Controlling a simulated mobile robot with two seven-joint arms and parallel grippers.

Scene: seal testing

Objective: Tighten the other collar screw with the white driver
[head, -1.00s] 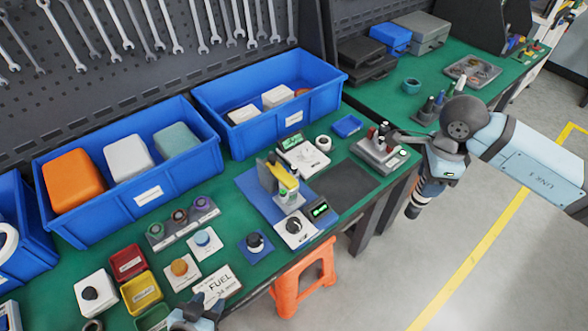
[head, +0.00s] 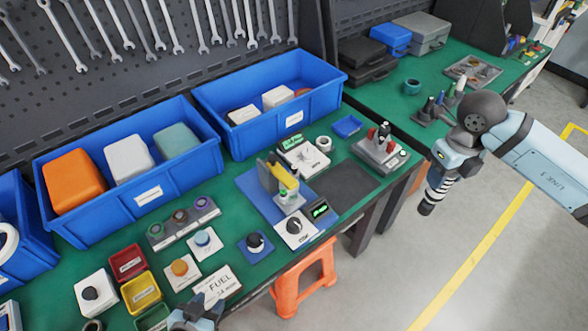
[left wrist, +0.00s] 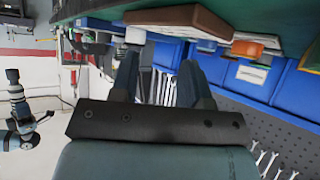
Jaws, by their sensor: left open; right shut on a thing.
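The grey fixture (head: 378,155) with red parts and a dark upright piece stands at the right end of the near bench. A white upright tool (head: 460,86), possibly the white driver, shows at the dark tool rack (head: 428,120), beside my arm. The collar screws are too small to tell. My left gripper (head: 197,312) is low at the near bench edge, open and empty; its spread fingers also show in the left wrist view (left wrist: 158,75).
Blue bins (head: 270,105) line the back of the near bench. A blue mat (head: 262,190) with a yellow-and-grey device, dials and small displays lies left of the fixture. An orange stool (head: 302,278) stands below the bench edge. Open floor lies to the right.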

